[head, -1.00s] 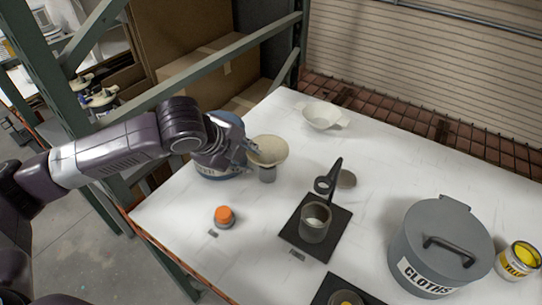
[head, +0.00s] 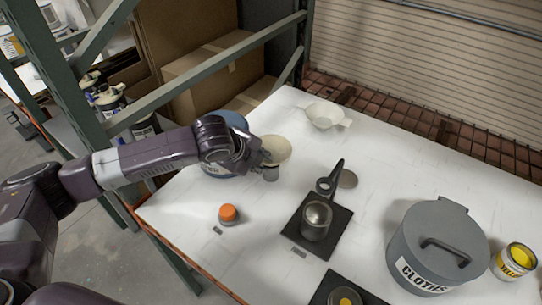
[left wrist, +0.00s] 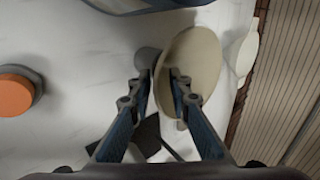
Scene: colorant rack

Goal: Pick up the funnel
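The funnel (head: 276,149) is a cream, wide-mouthed cone standing upright over a small grey cup (head: 271,173) near the table's left side. My left gripper (head: 265,157) is at the funnel's near left rim in the head view. In the left wrist view the funnel (left wrist: 202,62) shows as a beige disc, and the left gripper (left wrist: 160,76) has its fingers apart, one on each side of the rim edge. A gap shows between the fingertips; firm contact with the funnel cannot be seen. My right gripper is not in view.
A blue-labelled can (head: 222,170) stands behind my left gripper. An orange-capped jar (head: 228,214), a metal cup (head: 316,222) on a black mat, a white bowl (head: 325,115) and a grey CLOTHS bin (head: 437,250) stand around. The white table (head: 240,260) has clear room between them.

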